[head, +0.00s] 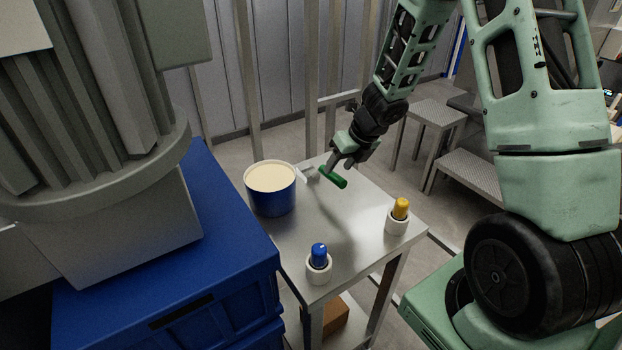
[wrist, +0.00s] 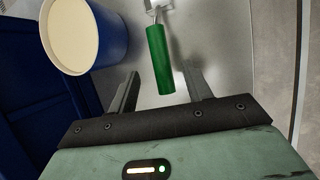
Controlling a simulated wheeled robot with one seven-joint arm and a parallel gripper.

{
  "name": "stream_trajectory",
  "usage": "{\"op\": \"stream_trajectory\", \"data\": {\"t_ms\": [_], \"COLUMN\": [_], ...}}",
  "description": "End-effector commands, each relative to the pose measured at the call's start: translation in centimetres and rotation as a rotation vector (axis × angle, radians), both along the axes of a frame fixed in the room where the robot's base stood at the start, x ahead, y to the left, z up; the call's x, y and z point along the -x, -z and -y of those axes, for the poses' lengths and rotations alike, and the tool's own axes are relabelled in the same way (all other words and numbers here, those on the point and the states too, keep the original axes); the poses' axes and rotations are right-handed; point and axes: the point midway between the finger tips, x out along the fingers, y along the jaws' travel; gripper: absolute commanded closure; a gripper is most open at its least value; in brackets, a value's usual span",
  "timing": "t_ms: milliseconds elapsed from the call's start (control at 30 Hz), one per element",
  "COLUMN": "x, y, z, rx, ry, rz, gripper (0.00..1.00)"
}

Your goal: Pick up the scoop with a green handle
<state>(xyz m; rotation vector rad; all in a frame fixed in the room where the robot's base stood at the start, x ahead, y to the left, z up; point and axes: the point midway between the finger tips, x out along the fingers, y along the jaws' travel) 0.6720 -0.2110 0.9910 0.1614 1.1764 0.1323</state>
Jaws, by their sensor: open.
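The scoop's green handle (head: 333,177) shows on the metal table in the head view, just below my gripper (head: 342,163). In the wrist view the green handle (wrist: 160,60) points toward my gripper (wrist: 160,90), its near end between the two open fingers. The handle touches neither finger visibly. The scoop's pale metal head (head: 309,173) lies to the left of the handle in the head view, and it is cut off at the top of the wrist view. My gripper is open and empty.
A blue tub with cream contents (head: 272,203) stands left of the scoop on the metal table (head: 350,245). White holders with a blue-topped item (head: 319,256) and a yellow-topped item (head: 401,209) stand nearer. A blue crate (head: 225,285) is at left. The table's middle is clear.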

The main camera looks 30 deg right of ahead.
Motion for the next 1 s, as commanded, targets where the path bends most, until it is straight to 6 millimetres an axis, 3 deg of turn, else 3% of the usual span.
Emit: {"op": "stream_trajectory", "data": {"t_ms": [33,300,600,933,1000], "x": [-0.3,-1.1,-2.8,-3.0,-3.0], "y": [1.1,2.8,6.6,6.9,6.9], "z": [-0.1,-0.5,-1.1,-1.2,-1.2], "rx": [-0.002,-0.001,-0.001,0.000,0.000], "ry": [0.002,0.003,0.002,0.002,0.002], "rz": [-0.001,-0.001,0.000,0.001,0.001], "gripper": [0.50,0.50,0.50,0.50,0.70]}}
